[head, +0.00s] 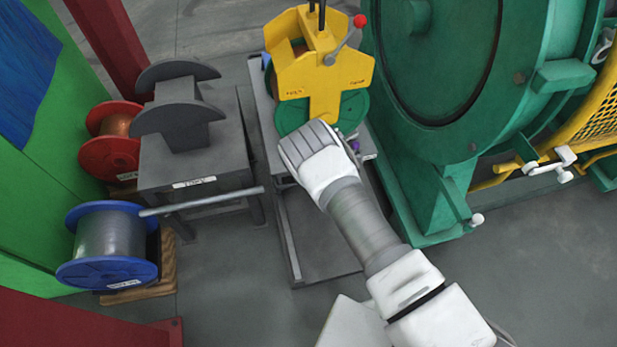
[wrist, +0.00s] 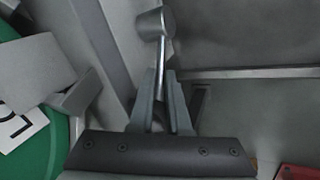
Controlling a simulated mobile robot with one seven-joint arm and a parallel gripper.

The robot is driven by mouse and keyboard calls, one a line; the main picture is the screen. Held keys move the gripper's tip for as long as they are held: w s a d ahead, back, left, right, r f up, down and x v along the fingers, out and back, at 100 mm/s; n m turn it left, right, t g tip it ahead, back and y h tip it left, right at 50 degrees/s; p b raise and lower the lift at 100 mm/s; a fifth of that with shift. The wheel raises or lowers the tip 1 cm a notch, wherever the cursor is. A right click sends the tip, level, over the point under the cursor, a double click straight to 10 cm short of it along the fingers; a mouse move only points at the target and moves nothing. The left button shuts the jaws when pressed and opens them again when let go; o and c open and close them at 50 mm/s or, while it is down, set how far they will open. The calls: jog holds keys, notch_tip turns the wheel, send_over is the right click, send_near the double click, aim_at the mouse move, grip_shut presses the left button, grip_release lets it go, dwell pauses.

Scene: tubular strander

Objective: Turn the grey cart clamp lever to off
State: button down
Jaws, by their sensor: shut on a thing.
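The grey cart clamp lever (wrist: 164,54) shows in the wrist view as a thin rod with a grey cylindrical knob (wrist: 154,23) at its end. My gripper (wrist: 163,80) is shut on the rod, with the knob standing out beyond the fingertips. In the head view my arm's wrist covers the lever and the fingers. The grey cart (head: 318,250) stands under and beyond my arm there. A green reel (head: 354,108) is on the cart, and its edge shows at the left of the wrist view (wrist: 50,150). I cannot read the off mark.
A yellow lifting frame (head: 318,75) with a red-knobbed lever (head: 347,38) hangs right over the cart. The large green machine (head: 430,165) stands close on the right. A grey stand (head: 190,150) and red (head: 108,155) and blue (head: 105,270) spools are on the left.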

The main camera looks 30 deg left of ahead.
jog(key=shift+d, duration=0.15)
jog(key=c, duration=1.2)
grip_release()
jog(key=shift+o, duration=0.2)
jog(key=p+v, duration=0.6)
jog(key=v, duration=1.1)
jog(key=shift+r+p, duration=0.25)
jog(key=shift+p, duration=0.15)
